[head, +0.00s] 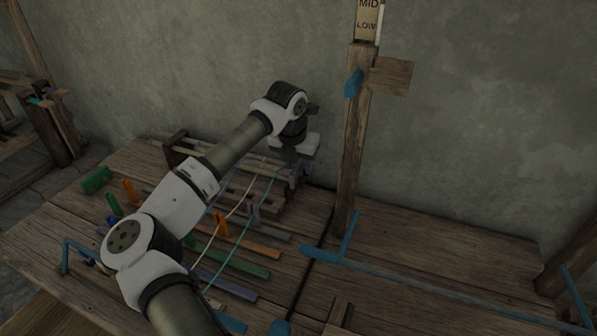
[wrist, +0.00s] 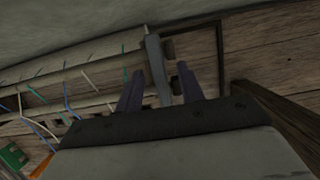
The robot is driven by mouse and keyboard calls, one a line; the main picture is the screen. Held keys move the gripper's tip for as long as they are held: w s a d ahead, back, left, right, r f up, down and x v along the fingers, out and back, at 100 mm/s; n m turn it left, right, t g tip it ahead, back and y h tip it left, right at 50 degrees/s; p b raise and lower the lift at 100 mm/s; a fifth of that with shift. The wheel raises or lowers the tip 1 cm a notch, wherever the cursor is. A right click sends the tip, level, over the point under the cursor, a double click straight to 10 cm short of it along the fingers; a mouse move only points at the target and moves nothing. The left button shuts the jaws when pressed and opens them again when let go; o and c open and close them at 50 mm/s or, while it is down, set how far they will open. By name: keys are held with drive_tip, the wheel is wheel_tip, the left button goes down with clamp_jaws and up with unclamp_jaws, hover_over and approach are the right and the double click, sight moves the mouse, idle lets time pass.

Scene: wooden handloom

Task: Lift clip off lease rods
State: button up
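The lease rods (wrist: 75,66) are two pale wooden rods running in from the left in the wrist view, with thin coloured threads across them. A grey upright clip (wrist: 155,62) stands at their right end. My gripper (wrist: 160,88) is open, with one dark finger on each side of the clip's lower part; narrow gaps seem to show beside it. Whether either finger touches the clip I cannot tell. In the head view my gripper (head: 297,172) points down at the right end of the wooden rod frame, and it hides the clip there.
A wooden post (head: 354,140) with a blue peg rises just right of my gripper.

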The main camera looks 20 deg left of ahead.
drive_tip(key=shift+c, duration=0.2)
clamp_jaws()
idle(0.4)
